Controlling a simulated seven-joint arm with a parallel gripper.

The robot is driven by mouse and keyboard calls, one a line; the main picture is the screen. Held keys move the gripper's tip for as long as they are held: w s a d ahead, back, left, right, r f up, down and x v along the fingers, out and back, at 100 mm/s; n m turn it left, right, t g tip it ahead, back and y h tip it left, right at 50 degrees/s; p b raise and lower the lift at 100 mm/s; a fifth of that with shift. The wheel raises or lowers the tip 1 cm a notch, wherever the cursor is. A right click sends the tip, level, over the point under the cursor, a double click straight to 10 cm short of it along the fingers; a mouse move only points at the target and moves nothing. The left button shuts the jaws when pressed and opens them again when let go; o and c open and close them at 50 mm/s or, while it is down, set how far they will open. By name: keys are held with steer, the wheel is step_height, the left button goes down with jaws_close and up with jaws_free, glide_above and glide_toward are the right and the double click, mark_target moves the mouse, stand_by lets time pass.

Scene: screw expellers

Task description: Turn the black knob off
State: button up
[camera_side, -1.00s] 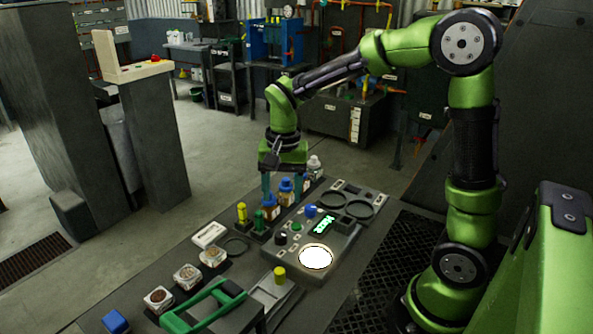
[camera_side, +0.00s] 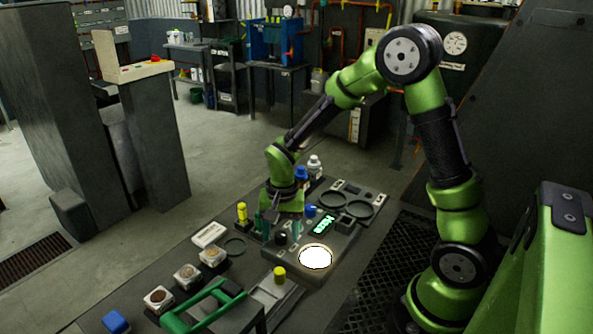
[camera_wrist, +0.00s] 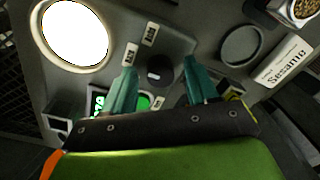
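The black knob (camera_side: 281,238) is on the grey control panel (camera_side: 341,247), left of the lit white disc (camera_side: 315,257). It also shows in the wrist view (camera_wrist: 158,72), where it lies between my two fingers. My gripper (camera_side: 282,229) is over the panel, pointing down, with its teal fingers apart on either side of the knob. In the wrist view my gripper (camera_wrist: 160,62) is open, with gaps between the knob and both fingers. I cannot tell how high the fingertips are above the panel, or which way the knob is turned.
A yellow-topped item (camera_side: 241,212) and bottles (camera_side: 314,166) stand behind. Sample jars (camera_side: 186,275) and a green-handled object (camera_side: 205,306) are at the front left.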

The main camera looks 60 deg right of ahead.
steer(key=c, duration=1)
steer(key=shift+c, duration=0.2)
steer(key=n, duration=0.5)
steer(key=shift+n, duration=0.3)
steer(key=n, duration=0.6)
steer(key=shift+g, duration=0.3)
steer(key=shift+n, duration=0.3)
steer(key=o, duration=1.1)
steer(key=shift+c, duration=0.2)
